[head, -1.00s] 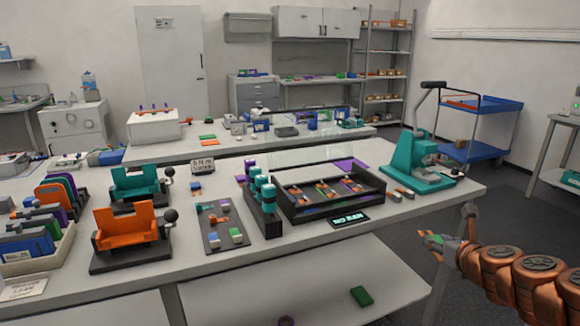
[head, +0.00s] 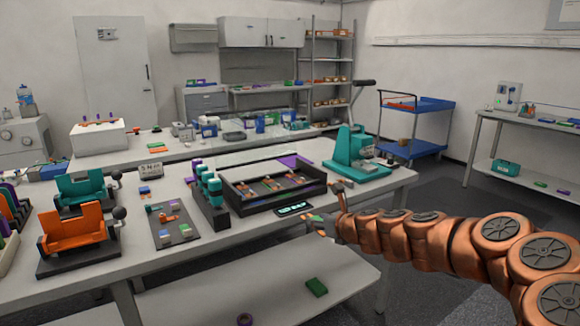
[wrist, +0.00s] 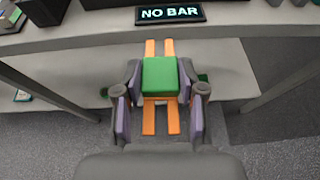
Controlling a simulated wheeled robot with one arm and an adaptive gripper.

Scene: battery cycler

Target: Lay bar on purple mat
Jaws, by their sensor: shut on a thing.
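My gripper (wrist: 160,108) is shut on a bar, a green block (wrist: 160,76) with two orange strips running lengthwise. The grey fingers with purple pads grip its sides. In the head view my gripper (head: 322,223) is small, by the front edge of the table, with bits of green and orange at its tip. The purple mat (head: 291,161) lies on the table behind the black tray, partly hidden by the tray's wall. The mat does not show in the wrist view.
A black tray (head: 237,198) with orange parts stands near the front edge, with a "NO BAR" sign (wrist: 170,13) before it. A teal press (head: 345,150) stands to its right. Teal cylinders stand left. A lower shelf (head: 262,293) carries a green block (head: 316,287).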

